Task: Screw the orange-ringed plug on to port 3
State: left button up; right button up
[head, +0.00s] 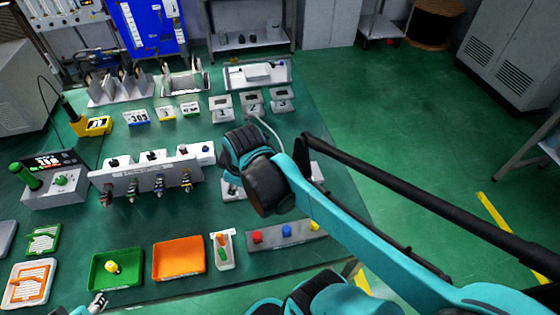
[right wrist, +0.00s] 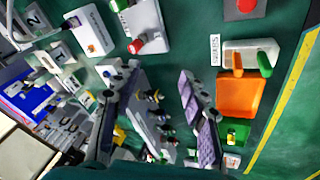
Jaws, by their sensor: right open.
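A white panel (head: 140,178) with several metal connectors on its front stands left of centre in the head view; it also shows between my fingers in the right wrist view (right wrist: 150,118). One connector (head: 186,180) at its right end looks yellow-orange, but I cannot tell whether it is the orange-ringed plug. Numbered blocks 1 (head: 220,107), 2 (head: 252,103) and 3 (head: 283,100) stand behind it, to the right. My right gripper (right wrist: 157,72) is open and empty above the bench. My left gripper (head: 97,303) barely shows at the bottom left; its jaws are unclear.
A green tray (head: 103,281), an orange tray (head: 180,273) and a grey button box (head: 262,240) lie at the front. A white cable (head: 268,125) runs near block 2. My right arm hides part of the bench. A device with a red end (right wrist: 137,46) shows in the wrist view.

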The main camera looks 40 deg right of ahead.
jog(key=d+f+n+g, duration=0.1)
jog(key=d+f+n, duration=0.1)
jog(key=d+n, duration=0.2)
jog(key=w+d+f+n+g+p, duration=0.1)
jog(key=d+n, duration=0.3)
jog(key=d, duration=0.5)
jog(key=w+d+f+n+g+y, duration=0.1)
jog(key=d+f+n+g, duration=0.1)
jog(key=d, duration=0.5)
jog(key=shift+w+f+n+p, duration=0.1)
jog(key=shift+f+n+p, duration=0.3)
jog(key=shift+f+n, duration=0.7)
jog(key=shift+d+f+n+g, duration=0.1)
jog(key=shift+d+n+g, duration=0.05)
jog(key=shift+n+g, duration=0.2)
notch_tip(320, 180, down, 8)
jog(key=b, duration=0.3)
jog(key=shift+r, duration=0.2)
grip_shut()
